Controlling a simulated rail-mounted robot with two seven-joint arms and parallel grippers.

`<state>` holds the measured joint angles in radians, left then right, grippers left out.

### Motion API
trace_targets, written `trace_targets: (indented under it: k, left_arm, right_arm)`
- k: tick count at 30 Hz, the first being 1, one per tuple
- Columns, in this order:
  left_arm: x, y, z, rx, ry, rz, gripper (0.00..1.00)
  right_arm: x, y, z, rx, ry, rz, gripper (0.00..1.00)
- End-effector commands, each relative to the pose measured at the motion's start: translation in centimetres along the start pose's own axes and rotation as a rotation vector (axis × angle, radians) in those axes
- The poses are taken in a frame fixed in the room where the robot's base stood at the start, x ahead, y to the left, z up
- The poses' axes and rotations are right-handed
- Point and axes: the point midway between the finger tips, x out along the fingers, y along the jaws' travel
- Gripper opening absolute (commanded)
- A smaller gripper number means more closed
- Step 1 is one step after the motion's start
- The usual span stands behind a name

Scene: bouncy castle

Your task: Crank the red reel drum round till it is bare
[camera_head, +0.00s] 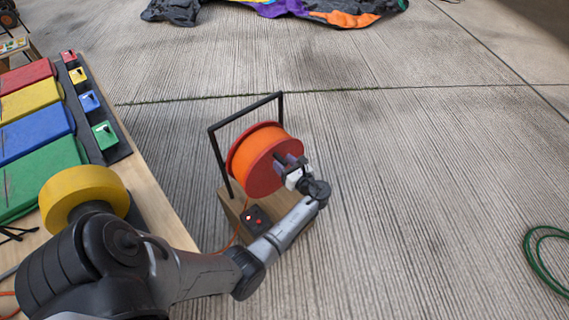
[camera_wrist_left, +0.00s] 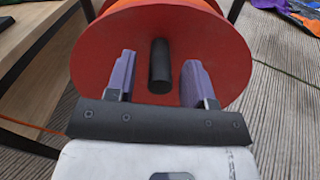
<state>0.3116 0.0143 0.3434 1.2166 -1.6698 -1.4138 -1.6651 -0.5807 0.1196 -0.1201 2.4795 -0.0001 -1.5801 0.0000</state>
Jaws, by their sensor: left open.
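The red reel drum (camera_head: 236,162) hangs in a black frame on a wooden base, wound thickly with orange cable (camera_head: 262,150). In the left wrist view its red side disc (camera_wrist_left: 225,50) fills the upper picture. A black crank handle (camera_wrist_left: 161,66) sticks out from the disc towards the camera. My left gripper (camera_head: 291,165) is at the drum's right face. In the left wrist view the open gripper's purple fingers (camera_wrist_left: 157,82) stand on either side of the handle, with a gap on both sides. My right gripper is not in view.
The black frame (camera_head: 213,150) rises around the drum. A socket box with a lit red light (camera_head: 256,217) sits on the wooden base. A table with coloured folded pads (camera_head: 35,130) is at left. A green hose (camera_head: 540,262) lies at right. Open concrete surrounds the reel.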

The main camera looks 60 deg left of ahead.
Motion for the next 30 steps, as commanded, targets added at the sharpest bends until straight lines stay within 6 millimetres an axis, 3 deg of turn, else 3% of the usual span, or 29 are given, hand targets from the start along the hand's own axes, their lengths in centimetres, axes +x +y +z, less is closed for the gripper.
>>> trace_targets:
  k: [4,18,30]
  left_arm:
    - [0.0,0.0,0.01,0.0,0.0,0.0,0.47]
    - [-0.02,-0.01,0.01,0.0,0.0,0.0,0.02]
    - [-0.39,-0.14,0.0,-0.014,-0.001,-0.007,0.0]
  right_arm:
    - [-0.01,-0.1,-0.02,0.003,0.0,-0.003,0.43]
    - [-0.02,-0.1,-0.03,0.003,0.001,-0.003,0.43]
    - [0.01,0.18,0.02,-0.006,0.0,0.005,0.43]
